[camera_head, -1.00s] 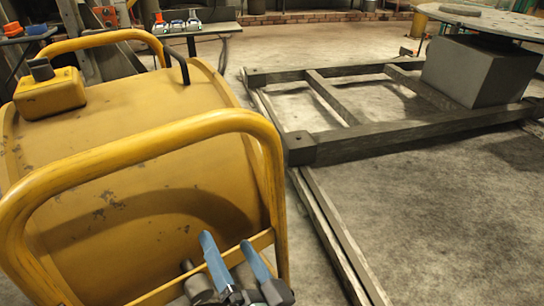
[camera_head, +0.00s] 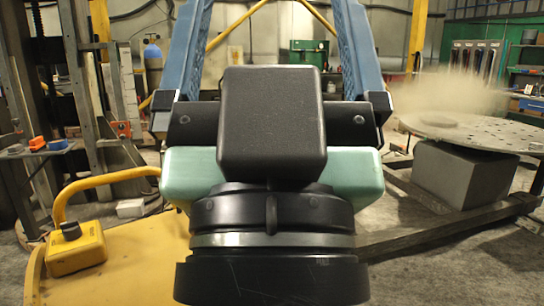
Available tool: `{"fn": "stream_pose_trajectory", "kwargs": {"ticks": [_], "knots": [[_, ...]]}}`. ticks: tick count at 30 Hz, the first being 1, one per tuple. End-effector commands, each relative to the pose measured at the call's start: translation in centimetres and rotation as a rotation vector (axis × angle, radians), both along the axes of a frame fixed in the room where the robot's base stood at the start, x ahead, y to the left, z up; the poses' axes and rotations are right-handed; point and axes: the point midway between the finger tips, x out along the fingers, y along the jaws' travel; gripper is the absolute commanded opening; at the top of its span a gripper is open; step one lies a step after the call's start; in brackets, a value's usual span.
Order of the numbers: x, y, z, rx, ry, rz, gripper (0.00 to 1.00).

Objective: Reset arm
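My gripper (camera_head: 270,25) fills the middle of the head view, close to the camera and pointing up and away. Its two blue fingers stand wide apart, one at the left and one at the right, and their tips run out of the top of the picture. Nothing shows held between them. The black wrist and pale green body of my gripper hide much of the scene behind. My gripper appears clear of the objects around it.
A yellow machine (camera_head: 130,262) with a control box (camera_head: 76,248) is at the lower left. A round perforated table (camera_head: 485,132) on a grey block (camera_head: 462,172) stands at the right, beside a dark floor frame (camera_head: 440,232). A blue gas cylinder (camera_head: 153,65) stands behind.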

Motion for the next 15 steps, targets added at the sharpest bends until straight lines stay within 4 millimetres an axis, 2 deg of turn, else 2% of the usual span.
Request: {"fn": "stream_pose_trajectory", "kwargs": {"ticks": [1, 15], "knots": [[0.0, 0.0, 3.1, 0.0, 0.001, 0.0, 0.95], [0.1, 0.0, 17.3, -0.001, 0.004, 0.002, 0.95]]}}
